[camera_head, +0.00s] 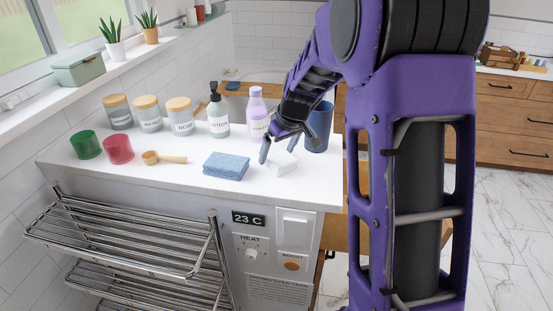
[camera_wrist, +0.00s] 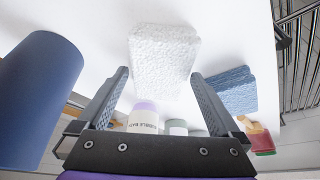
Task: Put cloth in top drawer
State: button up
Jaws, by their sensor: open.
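A folded blue cloth (camera_head: 226,165) lies flat on the white counter (camera_head: 190,178); it shows at the right in the wrist view (camera_wrist: 232,92). A white textured folded cloth (camera_head: 284,166) lies beside it; it fills the upper middle of the wrist view (camera_wrist: 163,55). My gripper (camera_head: 280,150) is open and empty, just over the white cloth, with its fingertips on either side of that cloth's near part in the wrist view (camera_wrist: 160,76). Contact cannot be told. Wooden drawers with dark handles stand at the far right, with a shut top drawer (camera_head: 503,86).
A blue cup (camera_head: 319,127) stands close beside my gripper. Lotion (camera_head: 218,115) and purple-white bottles (camera_head: 257,118), several jars, green and red cups and a wooden scoop (camera_head: 163,158) stand behind and left. A chrome rack (camera_head: 125,240) juts out in front. Marble floor at right is clear.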

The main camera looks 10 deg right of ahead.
jog(key=shift+f, duration=0.2)
dwell(0.4)
jog(key=c, duration=1.3)
